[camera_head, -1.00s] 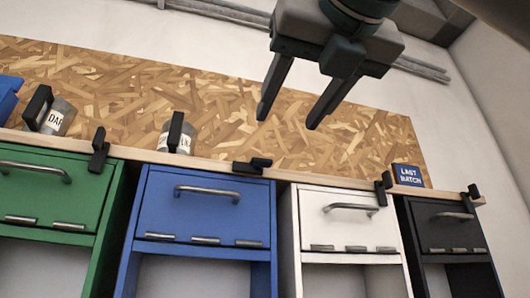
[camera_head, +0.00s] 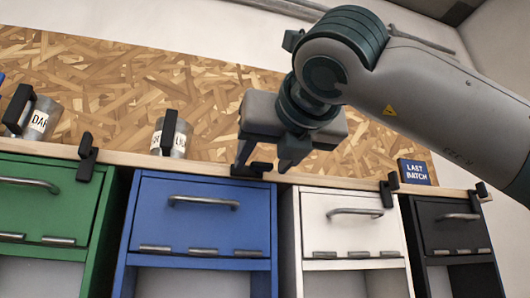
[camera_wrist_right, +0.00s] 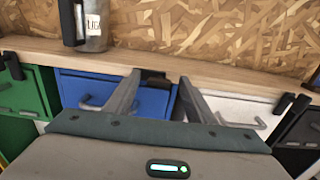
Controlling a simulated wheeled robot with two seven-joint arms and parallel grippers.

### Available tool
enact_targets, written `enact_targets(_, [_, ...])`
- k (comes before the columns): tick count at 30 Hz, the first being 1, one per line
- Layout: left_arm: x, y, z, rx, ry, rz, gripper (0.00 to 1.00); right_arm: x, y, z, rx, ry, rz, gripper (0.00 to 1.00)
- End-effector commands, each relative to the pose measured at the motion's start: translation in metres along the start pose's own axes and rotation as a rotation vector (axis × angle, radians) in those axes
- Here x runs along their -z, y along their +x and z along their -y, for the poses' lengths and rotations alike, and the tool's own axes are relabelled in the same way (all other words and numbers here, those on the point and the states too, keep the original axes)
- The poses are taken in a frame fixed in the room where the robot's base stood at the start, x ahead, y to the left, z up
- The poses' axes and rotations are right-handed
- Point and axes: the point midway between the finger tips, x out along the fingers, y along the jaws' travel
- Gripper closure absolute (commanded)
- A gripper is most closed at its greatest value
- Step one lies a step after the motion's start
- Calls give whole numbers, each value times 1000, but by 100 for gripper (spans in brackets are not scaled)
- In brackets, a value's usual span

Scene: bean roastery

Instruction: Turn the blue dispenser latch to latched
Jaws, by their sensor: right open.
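The blue dispenser (camera_head: 203,215) has a grey bar handle and stands between the green and white ones. Its black latch (camera_head: 250,171) sits on the wooden ledge edge above the dispenser's upper right corner and lies roughly level. The latch (camera_wrist_right: 155,76) also shows in the right wrist view, partly hidden. My right gripper (camera_head: 262,166) is open, its fingers pointing down at the ledge, with the latch in the space between the fingertips. In the right wrist view the two fingers (camera_wrist_right: 159,78) stand on either side of it. Contact cannot be told. My left gripper is out of view.
The green dispenser (camera_head: 45,205), white dispenser (camera_head: 350,235) and dark dispenser (camera_head: 450,240) have black latches standing more upright. Two labelled tins (camera_head: 180,140) (camera_head: 40,120) and a blue "LAST BATCH" sign (camera_head: 414,172) stand on the ledge (camera_head: 340,182). A chipboard panel is behind.

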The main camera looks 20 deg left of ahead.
Motion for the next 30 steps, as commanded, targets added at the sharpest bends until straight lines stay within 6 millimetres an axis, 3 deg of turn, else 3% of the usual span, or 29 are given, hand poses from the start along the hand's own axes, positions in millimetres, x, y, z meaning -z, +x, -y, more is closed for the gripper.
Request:
enact_targets(6, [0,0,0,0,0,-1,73,0,0,0,0,0,0,50])
enact_targets(12, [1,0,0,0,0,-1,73,0,0,0,0,0,0,91])
enact_targets(30, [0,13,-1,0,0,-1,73,2,0,-1,0,-129,2,91])
